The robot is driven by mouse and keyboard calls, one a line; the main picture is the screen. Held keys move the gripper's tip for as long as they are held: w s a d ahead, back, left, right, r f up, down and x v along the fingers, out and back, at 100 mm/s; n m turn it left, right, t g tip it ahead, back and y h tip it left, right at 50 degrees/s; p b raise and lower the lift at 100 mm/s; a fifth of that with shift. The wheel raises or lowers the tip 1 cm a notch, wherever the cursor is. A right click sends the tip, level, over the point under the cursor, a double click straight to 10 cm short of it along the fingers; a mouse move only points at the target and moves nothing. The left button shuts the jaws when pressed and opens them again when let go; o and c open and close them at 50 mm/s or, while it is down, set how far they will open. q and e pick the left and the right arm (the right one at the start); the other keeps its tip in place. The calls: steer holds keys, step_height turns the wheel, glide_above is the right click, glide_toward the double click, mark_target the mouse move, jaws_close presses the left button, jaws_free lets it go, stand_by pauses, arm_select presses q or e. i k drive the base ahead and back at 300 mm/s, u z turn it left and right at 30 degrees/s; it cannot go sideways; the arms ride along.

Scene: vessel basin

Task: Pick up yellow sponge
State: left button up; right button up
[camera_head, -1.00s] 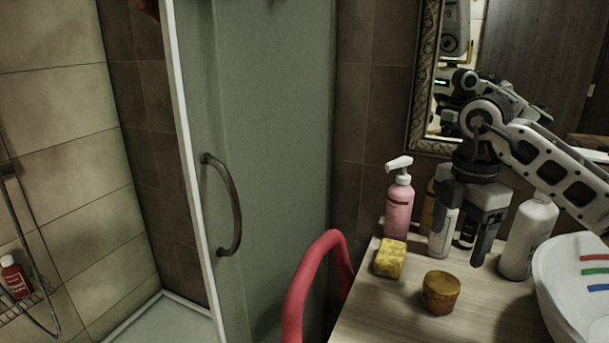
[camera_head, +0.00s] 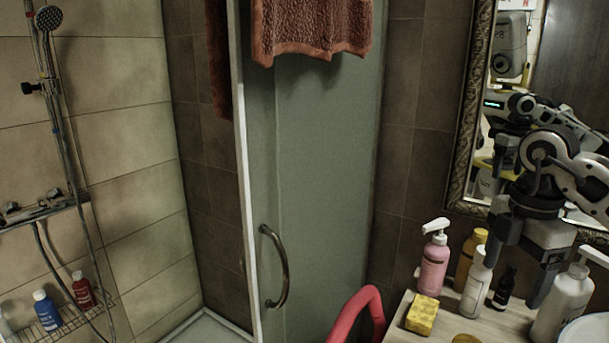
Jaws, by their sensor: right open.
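The yellow sponge (camera_head: 422,315) lies on the pale wooden counter (camera_head: 398,335) near its left edge, in front of the pink pump bottle (camera_head: 433,265). My right gripper (camera_head: 518,275) hangs pointing down above the bottles to the right of the sponge. Its fingers are apart, and nothing is held between them. The gripper is clear of the sponge. My left gripper is not in view.
A white pump bottle (camera_head: 475,290), a yellow bottle (camera_head: 470,258), a small dark bottle (camera_head: 505,288) and a large white bottle (camera_head: 565,305) stand near the gripper. A yellow-brown jar (camera_head: 466,339) is at the bottom edge. A red curved rail (camera_head: 358,312) is left of the counter.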

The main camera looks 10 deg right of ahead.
mark_target(421, 313)
steer(key=k, duration=0.9)
